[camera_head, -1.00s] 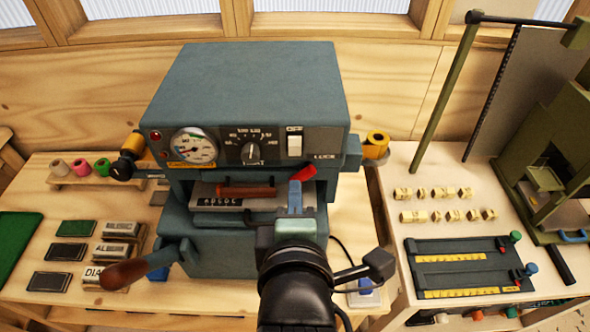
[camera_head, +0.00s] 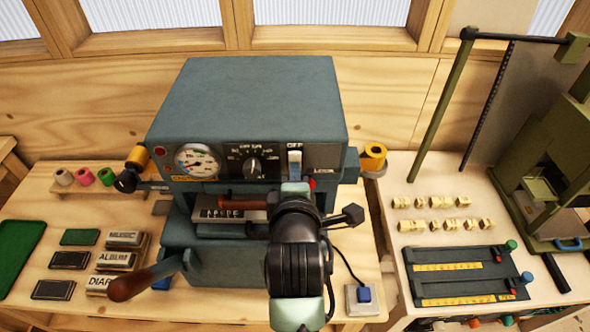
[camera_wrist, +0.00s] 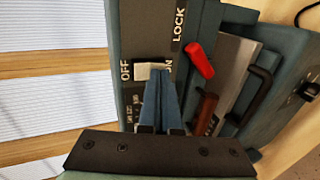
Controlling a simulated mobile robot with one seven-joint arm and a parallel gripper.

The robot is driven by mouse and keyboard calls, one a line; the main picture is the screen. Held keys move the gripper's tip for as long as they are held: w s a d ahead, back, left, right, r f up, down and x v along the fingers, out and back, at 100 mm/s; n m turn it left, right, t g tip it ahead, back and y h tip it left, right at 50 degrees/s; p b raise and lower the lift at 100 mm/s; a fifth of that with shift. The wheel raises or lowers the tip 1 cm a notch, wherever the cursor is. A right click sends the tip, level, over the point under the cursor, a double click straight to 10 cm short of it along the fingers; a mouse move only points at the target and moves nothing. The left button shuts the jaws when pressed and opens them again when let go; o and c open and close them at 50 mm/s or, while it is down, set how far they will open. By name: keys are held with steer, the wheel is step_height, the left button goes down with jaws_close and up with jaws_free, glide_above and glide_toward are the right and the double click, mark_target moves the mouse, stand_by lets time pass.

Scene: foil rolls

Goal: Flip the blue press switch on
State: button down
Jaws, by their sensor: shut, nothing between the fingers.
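The blue-grey press (camera_head: 250,105) stands on the table, with a white switch (camera_head: 295,156) on its front panel below the OFF label. In the wrist view the white switch (camera_wrist: 148,71) lies between OFF and ON, and part of the ON label is covered. My gripper (camera_head: 294,171) is shut and empty, its blue fingers pointing at the switch. In the wrist view my fingertips (camera_wrist: 163,74) are at the ON end of the switch, touching it or very close. Contact and the switch's tilt are hard to tell.
A red lock lever (camera_wrist: 199,60) sits close beside my fingers. A dial (camera_head: 252,164) and gauge (camera_head: 197,160) are left of the switch. A blue button on a white box (camera_head: 364,296) lies at the table's front. A brown-handled lever (camera_head: 135,284) sticks out front left.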

stand_by(0.3)
steer(key=shift+w+f+t+b, duration=0.15)
steer(key=shift+t+b, duration=0.15)
steer(key=shift+b, duration=0.8)
steer(key=shift+w+r+p, duration=0.1)
steer(key=shift+r+p, duration=0.55)
steer(key=shift+r, duration=0.55)
